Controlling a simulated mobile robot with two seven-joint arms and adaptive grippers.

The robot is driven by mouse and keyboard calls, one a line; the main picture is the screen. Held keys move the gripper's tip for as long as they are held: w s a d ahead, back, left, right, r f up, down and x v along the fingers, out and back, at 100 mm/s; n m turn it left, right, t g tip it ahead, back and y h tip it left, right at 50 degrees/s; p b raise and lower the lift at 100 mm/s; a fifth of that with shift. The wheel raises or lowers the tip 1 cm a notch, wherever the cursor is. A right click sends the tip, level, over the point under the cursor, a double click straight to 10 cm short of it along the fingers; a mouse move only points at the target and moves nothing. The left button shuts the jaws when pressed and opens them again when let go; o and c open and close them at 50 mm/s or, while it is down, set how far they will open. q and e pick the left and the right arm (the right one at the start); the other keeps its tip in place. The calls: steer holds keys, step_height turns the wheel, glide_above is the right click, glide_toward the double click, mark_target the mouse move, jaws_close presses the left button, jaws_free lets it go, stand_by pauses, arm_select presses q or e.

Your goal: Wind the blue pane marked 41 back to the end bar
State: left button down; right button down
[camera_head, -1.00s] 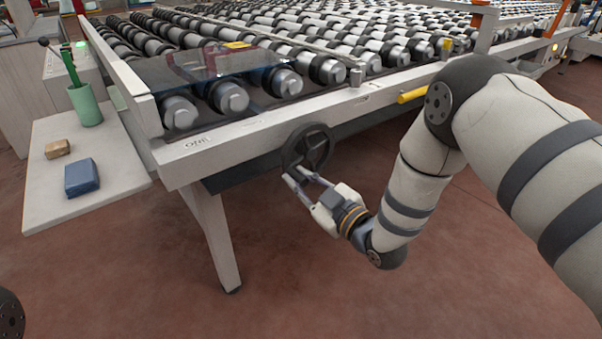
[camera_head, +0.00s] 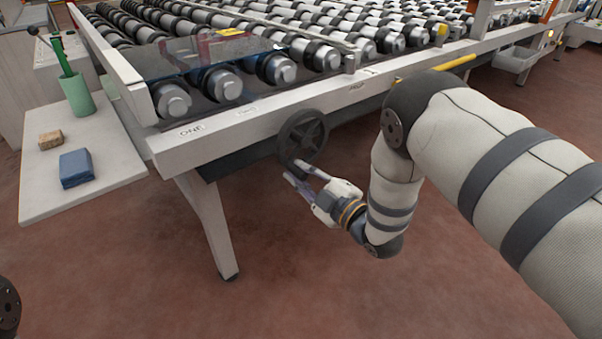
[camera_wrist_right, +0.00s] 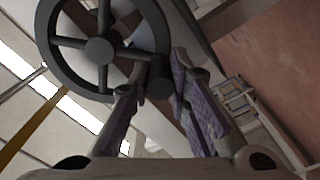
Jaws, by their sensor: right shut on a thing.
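The blue pane (camera_head: 160,62) is a dark see-through sheet lying on the rollers at the table's left end. A yellow label (camera_head: 230,31) lies on it; its number is too small to read. A pale end bar (camera_head: 108,62) runs across the left end, close to the pane's left edge. A black handwheel (camera_head: 303,135) sits on the front rail. My right gripper (camera_head: 294,172) is shut on the wheel's handle at the lower rim. In the right wrist view, the dark handle (camera_wrist_right: 160,75) is between the fingertips. My left gripper is out of view.
A side shelf (camera_head: 120,165) at left holds a green cup (camera_head: 78,95), a blue block (camera_head: 76,168) and a tan block (camera_head: 50,140). The front rail carries small plates, one reading ONE (camera_head: 192,130). A table leg (camera_head: 208,225) stands left of my gripper. The floor in front is clear.

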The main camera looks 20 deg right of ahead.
steer(key=shift+f, duration=0.15)
steer(key=c, duration=1.5)
jaws_free()
steer(key=shift+s, duration=0.1)
steer(key=v, duration=1.2)
